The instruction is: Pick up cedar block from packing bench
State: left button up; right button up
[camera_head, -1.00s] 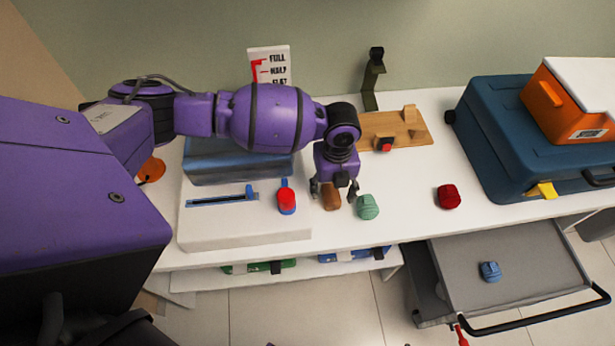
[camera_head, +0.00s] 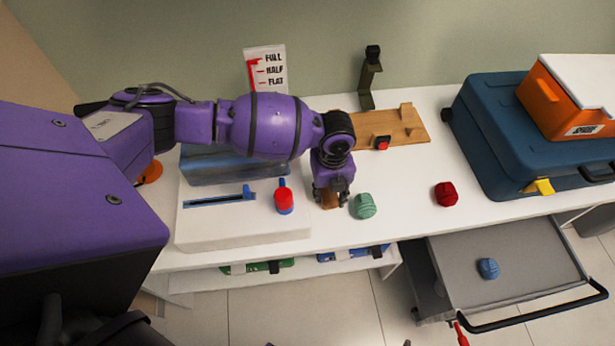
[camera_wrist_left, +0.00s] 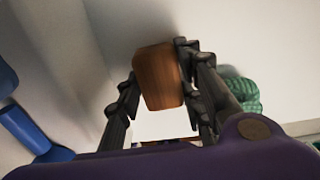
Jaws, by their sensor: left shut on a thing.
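The brown wooden cedar block (camera_wrist_left: 158,77) is between the fingers of my left gripper in the left wrist view. In the head view the block (camera_head: 329,200) is mostly hidden by the gripper. My left gripper (camera_head: 331,193) is shut on it, over the white packing bench (camera_head: 410,215). I cannot tell whether the block is clear of the bench top. A green ribbed item (camera_head: 365,206) is on the bench just right of the gripper, and shows in the wrist view (camera_wrist_left: 243,92). My right gripper is not in view.
A white unit with a red knob (camera_head: 284,201) and a blue slider stands left of the gripper. A dark red item (camera_head: 446,194) and a blue case (camera_head: 510,140) are to the right. A grey cart (camera_head: 520,270) holds a blue item (camera_head: 488,268).

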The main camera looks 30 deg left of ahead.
pick_arm(q)
jog(key=shift+w+r, duration=0.15)
jog(key=shift+r, duration=0.05)
